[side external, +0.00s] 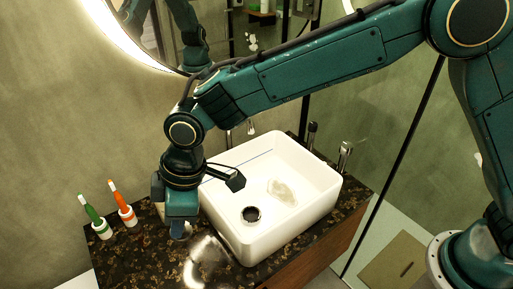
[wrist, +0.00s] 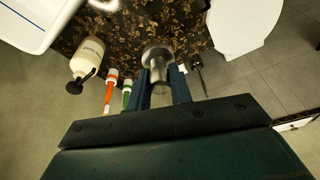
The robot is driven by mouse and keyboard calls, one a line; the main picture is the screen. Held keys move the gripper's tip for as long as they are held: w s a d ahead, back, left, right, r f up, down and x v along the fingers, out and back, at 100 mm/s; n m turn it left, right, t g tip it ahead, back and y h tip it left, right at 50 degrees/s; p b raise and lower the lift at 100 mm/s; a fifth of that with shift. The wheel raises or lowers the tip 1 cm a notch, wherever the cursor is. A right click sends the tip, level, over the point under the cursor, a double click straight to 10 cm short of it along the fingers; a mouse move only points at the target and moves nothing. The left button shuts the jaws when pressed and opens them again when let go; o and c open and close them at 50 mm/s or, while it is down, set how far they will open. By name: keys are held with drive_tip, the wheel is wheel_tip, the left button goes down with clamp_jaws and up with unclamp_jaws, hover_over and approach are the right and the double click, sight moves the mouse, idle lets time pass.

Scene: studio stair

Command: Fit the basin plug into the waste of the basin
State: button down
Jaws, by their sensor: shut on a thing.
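The white basin (side external: 305,222) stands on the dark speckled counter in the side view; its corner (wrist: 28,22) shows at the top left of the wrist view. The waste (side external: 251,214) is a dark round hole with a rim in the basin floor, empty. My gripper (side external: 180,222) is left of the basin, outside its wall and low over the counter. In the wrist view the gripper (wrist: 161,78) is shut on a metallic plug (wrist: 158,58) with a wider rounded end. In the side view the plug is mostly hidden by the fingers.
A pale patch (side external: 282,191) lies in the basin. A toilet (wrist: 245,25) stands beyond the counter edge.

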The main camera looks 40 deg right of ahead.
drive_tip(key=w+d+f, duration=0.1)
drive_tip(key=d, duration=0.2)
drive_tip(key=w+d+f, duration=0.2)
drive_tip(key=d, duration=0.2)
drive_tip(key=w+d+f, duration=0.1)
drive_tip(key=d, duration=0.2)
drive_tip(key=shift+w+d+f, duration=0.15)
drive_tip(key=shift+w, duration=0.25)
drive_tip(key=w+d+f+m, duration=0.1)
drive_tip(key=d+f, duration=0.2)
drive_tip(key=d, duration=0.7)
drive_tip(key=shift+w+f, duration=0.35)
drive_tip(key=shift+f, duration=0.05)
drive_tip(key=shift+f, duration=0.15)
drive_tip(key=shift+f, duration=4)
drive_tip(key=c, duration=1.2)
unclamp_jaws()
drive_tip(key=shift+o, duration=0.2)
